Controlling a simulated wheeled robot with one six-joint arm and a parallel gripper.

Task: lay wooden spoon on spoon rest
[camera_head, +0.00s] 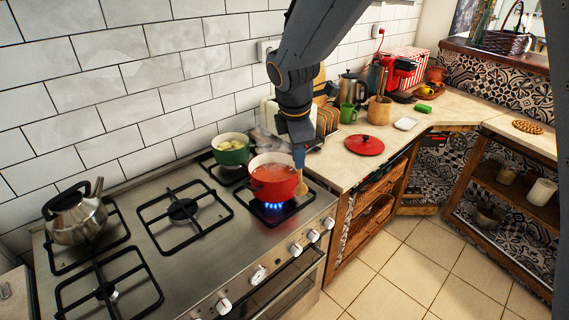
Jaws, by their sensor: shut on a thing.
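My gripper (298,150) points down beside the right rim of the red pot (272,182). It is shut on the wooden spoon (301,188), whose pale bowl end hangs below the fingers. The spoon shows in front of the pot's right side; I cannot tell whether it touches the pot. Its handle is mostly hidden by the gripper. A small white dish (405,123), which looks like the spoon rest, lies empty on the counter to the right, beyond the red lid.
The red pot steams over a lit blue flame. A green pot (231,150) stands behind it, and a kettle (76,216) at the left. A red lid (364,145) lies on the counter (345,172). A utensil crock (380,110) and green mug (348,113) stand near the dish.

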